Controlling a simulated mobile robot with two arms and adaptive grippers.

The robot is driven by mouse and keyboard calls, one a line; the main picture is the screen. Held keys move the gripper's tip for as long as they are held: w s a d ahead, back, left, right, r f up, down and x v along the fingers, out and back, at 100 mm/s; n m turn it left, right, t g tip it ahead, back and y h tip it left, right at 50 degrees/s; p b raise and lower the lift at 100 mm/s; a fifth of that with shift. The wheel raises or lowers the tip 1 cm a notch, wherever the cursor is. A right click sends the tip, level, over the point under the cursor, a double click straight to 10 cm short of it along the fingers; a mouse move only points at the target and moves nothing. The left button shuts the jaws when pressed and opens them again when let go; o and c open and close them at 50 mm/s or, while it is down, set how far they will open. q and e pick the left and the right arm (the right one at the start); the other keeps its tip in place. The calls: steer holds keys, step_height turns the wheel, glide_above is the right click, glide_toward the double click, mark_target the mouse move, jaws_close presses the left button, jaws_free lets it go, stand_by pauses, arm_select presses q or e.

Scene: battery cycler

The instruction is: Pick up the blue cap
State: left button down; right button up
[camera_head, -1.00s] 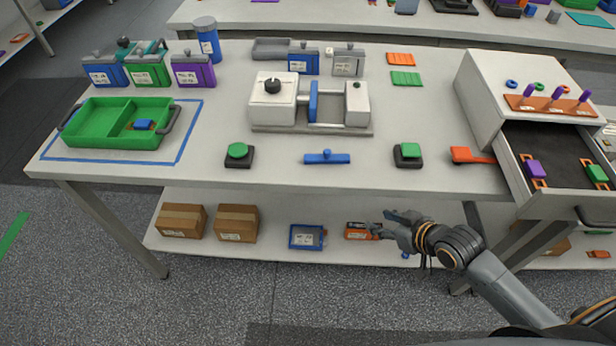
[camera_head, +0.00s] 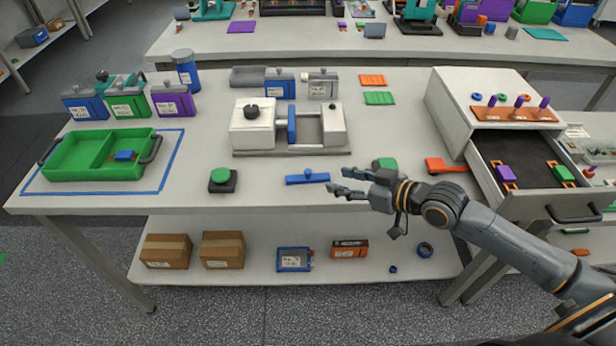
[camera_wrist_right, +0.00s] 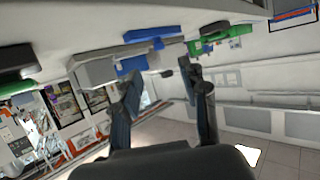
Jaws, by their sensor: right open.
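No item is plainly marked as the blue cap. A blue bar-shaped piece with a small knob (camera_head: 307,178) lies near the front edge of the workbench (camera_head: 270,195). A small blue piece (camera_head: 393,268) lies on the lower shelf. A blue cylinder with a grey-blue lid (camera_head: 185,66) stands at the back left. My right gripper (camera_head: 337,181) is open and empty, just right of the bar. In the right wrist view, its two fingers (camera_wrist_right: 163,85) are spread apart, with blue parts (camera_wrist_right: 152,34) beyond them. My left gripper is not in view.
A grey-white fixture (camera_head: 291,127) stands behind the bar. A green button (camera_head: 220,176) is to its left; another green button (camera_head: 385,163) is beside my right wrist. A green tray (camera_head: 97,157) sits at left. An open drawer (camera_head: 575,208) projects at right.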

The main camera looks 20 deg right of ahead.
mark_target(313, 180)
steer(key=x, duration=0.4)
steer(key=shift+w+a+f, duration=0.15)
steer(key=shift+w+a, duration=0.05)
steer(key=shift+w, duration=0.1)
steer(key=p+x, duration=0.1)
steer(key=x, duration=0.4)
steer(key=shift+w+p, duration=0.2)
steer(key=shift+p, duration=0.15)
steer(key=shift+s, duration=0.1)
jaws_close()
